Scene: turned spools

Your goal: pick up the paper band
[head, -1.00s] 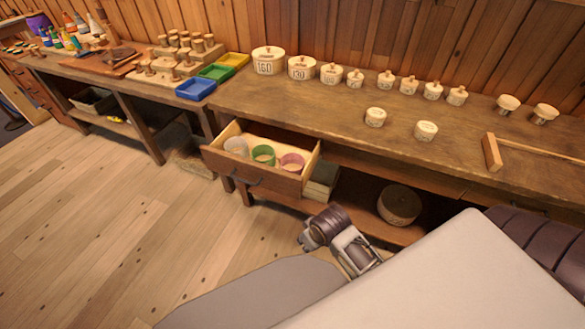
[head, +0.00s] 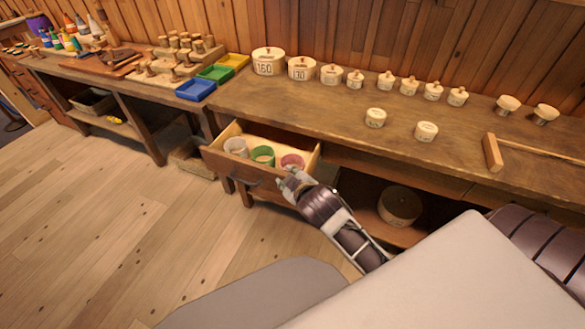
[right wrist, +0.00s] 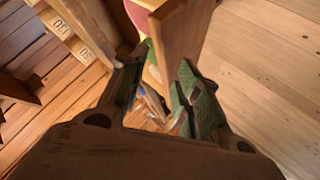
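Three ring-shaped bands stand in the open drawer (head: 262,186): a whitish one (head: 235,147), a green one (head: 263,155) and a pink one (head: 292,162). I cannot tell by look which is the paper band. My right gripper (head: 287,181) is at the drawer's front right corner, close to the pink band, and partly hides that corner. In the right wrist view its fingers (right wrist: 158,98) are apart with no band between them. The drawer front (right wrist: 182,38) rises just beyond the fingers, with a bit of pink (right wrist: 138,12) behind it. My left gripper is not in view.
The workbench (head: 330,115) above the drawer carries several lidded round pots (head: 268,60) and a wooden T-shaped tool (head: 492,152). Blue (head: 196,89), green and yellow trays sit at the left. A round box (head: 399,204) stands on the shelf below. The floor at left is clear.

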